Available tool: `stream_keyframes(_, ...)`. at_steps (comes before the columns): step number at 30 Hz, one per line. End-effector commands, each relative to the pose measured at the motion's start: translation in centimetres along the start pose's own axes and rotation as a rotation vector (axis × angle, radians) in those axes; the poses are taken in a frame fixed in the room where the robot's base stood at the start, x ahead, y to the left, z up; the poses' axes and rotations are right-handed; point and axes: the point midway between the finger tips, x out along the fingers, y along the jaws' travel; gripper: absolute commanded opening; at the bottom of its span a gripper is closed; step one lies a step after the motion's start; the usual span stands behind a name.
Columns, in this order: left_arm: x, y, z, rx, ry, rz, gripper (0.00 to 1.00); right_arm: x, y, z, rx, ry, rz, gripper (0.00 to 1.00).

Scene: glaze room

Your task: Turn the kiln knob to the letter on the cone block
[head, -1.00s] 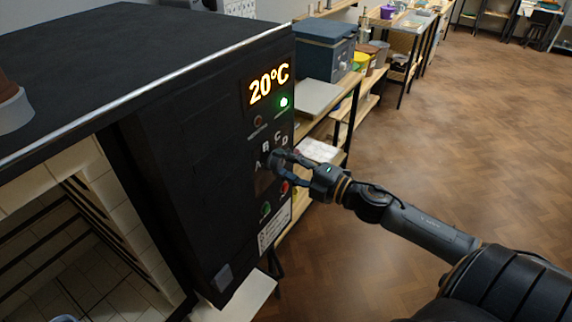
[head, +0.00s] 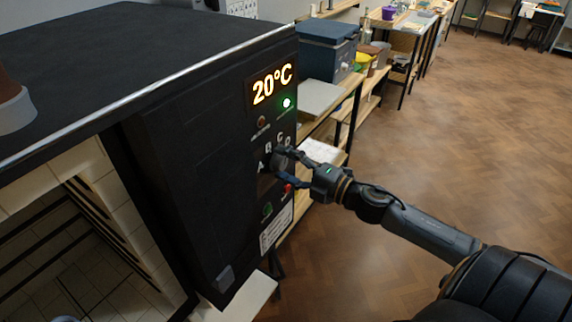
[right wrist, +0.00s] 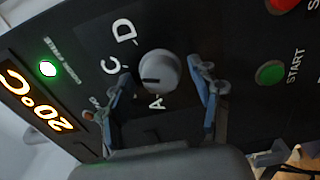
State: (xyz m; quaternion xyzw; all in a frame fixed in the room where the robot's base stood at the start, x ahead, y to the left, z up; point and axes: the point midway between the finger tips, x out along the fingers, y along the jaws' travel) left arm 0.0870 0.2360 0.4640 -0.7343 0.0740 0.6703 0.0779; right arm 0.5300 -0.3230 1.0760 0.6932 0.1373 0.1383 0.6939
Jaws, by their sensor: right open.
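The kiln (head: 180,190) stands at the left in the head view, its dark control panel facing right. Its round grey knob (right wrist: 158,70) shows in the right wrist view, with letters A, C and D around it. The knob's dark mark points left in that view, between A and C, where a finger hides the dial. In the head view the letters A, B, C and a partly covered D arc above the knob. My right gripper (right wrist: 162,85) is open, one finger on each side of the knob; contact cannot be told. The cone block and my left gripper are not seen.
The display (head: 272,85) reads 20°C, with a lit green lamp (head: 287,103) below it. A red button (head: 288,188) and a green start button (right wrist: 270,73) sit close to the knob. Shelves with boxes and bowls stand behind; the floor at right is clear.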

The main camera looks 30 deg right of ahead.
Motion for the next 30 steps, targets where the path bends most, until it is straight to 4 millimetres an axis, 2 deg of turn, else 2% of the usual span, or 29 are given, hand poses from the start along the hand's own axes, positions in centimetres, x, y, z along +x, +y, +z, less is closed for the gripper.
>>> stream_keyframes(8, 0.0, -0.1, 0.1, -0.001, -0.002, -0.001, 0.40, -0.9, -0.2, 0.0, 0.003, 0.000, -0.004, 0.63)
stream_keyframes(11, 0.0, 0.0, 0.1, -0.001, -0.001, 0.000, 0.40, -2.2, -0.3, -0.1, 0.005, -0.001, -0.005, 0.63)
stream_keyframes(24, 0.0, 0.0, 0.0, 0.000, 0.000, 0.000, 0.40, -10.1, -0.2, 0.0, 0.003, -0.001, -0.004, 0.63)
stream_keyframes(30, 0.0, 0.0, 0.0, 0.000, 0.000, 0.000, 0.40, -11.7, -0.1, 0.0, 0.001, 0.001, -0.002, 0.63)
